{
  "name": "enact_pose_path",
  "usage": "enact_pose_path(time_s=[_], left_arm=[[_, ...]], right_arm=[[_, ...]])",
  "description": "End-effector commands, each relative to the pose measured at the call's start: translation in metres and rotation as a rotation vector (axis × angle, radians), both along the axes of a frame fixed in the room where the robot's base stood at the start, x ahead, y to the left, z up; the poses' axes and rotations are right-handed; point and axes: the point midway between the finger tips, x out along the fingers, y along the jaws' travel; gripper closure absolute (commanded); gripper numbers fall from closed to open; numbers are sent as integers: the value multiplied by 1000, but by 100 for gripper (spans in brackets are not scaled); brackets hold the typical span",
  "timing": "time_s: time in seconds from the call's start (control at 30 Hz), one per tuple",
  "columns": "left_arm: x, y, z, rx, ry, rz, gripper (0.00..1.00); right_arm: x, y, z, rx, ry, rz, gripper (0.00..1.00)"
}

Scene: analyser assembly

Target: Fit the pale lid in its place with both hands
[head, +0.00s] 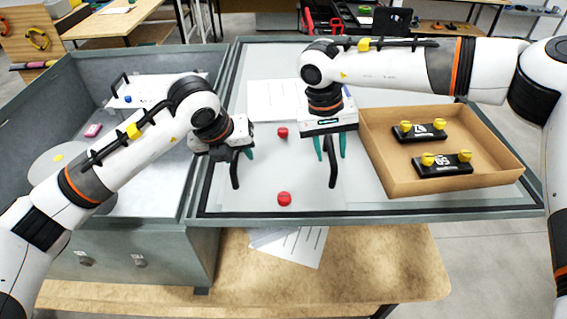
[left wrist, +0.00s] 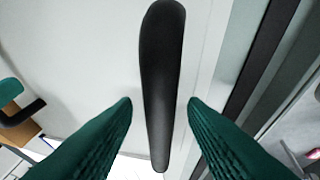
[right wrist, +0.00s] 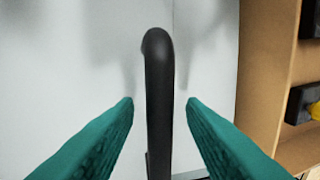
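The pale lid (head: 262,178) lies flat on the grey framed surface. It has two upright black handles and red knobs at its far (head: 283,132) and near (head: 284,198) edges. My left gripper (head: 240,157) is open over the left handle (head: 235,172); in the left wrist view that handle (left wrist: 162,85) stands between the spread green fingers, with gaps on both sides. My right gripper (head: 330,147) is open over the right handle (head: 333,172); in the right wrist view the handle (right wrist: 158,100) is between the fingers, apart from both.
A cardboard box (head: 385,168) with two black yellow-knobbed blocks stands right of the lid. Left is a deep grey bay (head: 95,72) holding a white panel (head: 145,92), a pink item (head: 93,130) and a round pale disc (head: 55,172). Papers (head: 300,246) lie on the wooden table below.

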Motion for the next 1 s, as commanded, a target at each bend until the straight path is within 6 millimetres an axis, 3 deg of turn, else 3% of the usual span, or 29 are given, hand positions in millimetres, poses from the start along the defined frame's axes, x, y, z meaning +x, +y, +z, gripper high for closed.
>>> enact_pose_path(time_s=[0.3, 0.53, 1.0], left_arm=[[1, 0, -2, 0, 0, 0, 61], [1, 0, -2, 0, 0, 0, 99], [1, 0, 1, -1, -3, 0, 100]], right_arm=[[0, 0, -2, 0, 0, 0, 63], [0, -1, -2, 0, 0, -1, 100], [0, 0, 1, 0, -2, -1, 100]])
